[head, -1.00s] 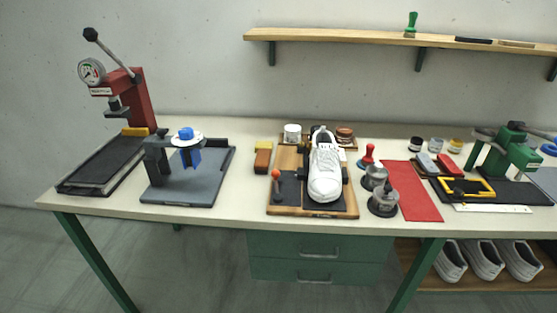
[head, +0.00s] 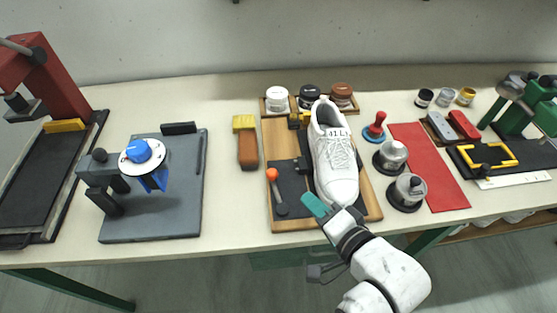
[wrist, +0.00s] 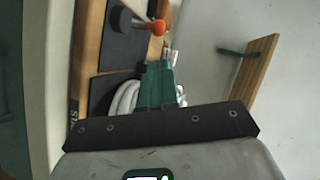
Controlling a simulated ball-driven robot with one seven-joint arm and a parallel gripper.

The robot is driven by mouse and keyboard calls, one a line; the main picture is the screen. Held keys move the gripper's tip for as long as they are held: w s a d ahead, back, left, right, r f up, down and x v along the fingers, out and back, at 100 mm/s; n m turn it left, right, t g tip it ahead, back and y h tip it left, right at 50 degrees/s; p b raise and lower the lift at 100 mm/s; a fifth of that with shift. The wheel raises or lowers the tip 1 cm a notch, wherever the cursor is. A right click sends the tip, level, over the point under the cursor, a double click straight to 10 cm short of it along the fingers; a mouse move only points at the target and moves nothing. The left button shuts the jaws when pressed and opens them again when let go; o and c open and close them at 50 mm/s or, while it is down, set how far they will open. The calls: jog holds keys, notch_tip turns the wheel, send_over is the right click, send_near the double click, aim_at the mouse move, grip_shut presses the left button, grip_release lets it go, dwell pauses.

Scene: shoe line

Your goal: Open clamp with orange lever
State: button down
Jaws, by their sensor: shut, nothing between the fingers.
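The orange lever (head: 271,174) is a round orange knob on a dark arm at the left of the wooden board (head: 294,225). The dark clamp base (head: 282,211) sits at the lever's lower end. A white shoe (head: 335,160) stands on the board to the right of the lever. My gripper (head: 323,207) has green fingers and is shut and empty at the shoe's toe, to the right of the lever and apart from it. In the wrist view the orange knob (wrist: 158,27) lies beyond the fingertips (wrist: 160,66). The shoe is partly hidden behind the fingers there.
An orange-brown brush (head: 248,150) lies left of the board. Metal pots (head: 392,155) and a red mat (head: 430,165) are to its right. A grey plate with a blue-knobbed fixture (head: 140,151) stands at the left. Small jars (head: 277,98) line the board's back.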

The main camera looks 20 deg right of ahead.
aim_at(277, 192)
jog(key=shift+w, duration=0.1)
jog(key=shift+w, duration=0.15)
jog(key=p+x, duration=0.1)
jog(key=x, duration=0.8)
jog(key=shift+w, duration=0.25)
jog(key=shift+w+a+n+y, duration=0.1)
jog(key=shift+n+y, duration=0.2)
jog(key=shift+y, duration=0.1)
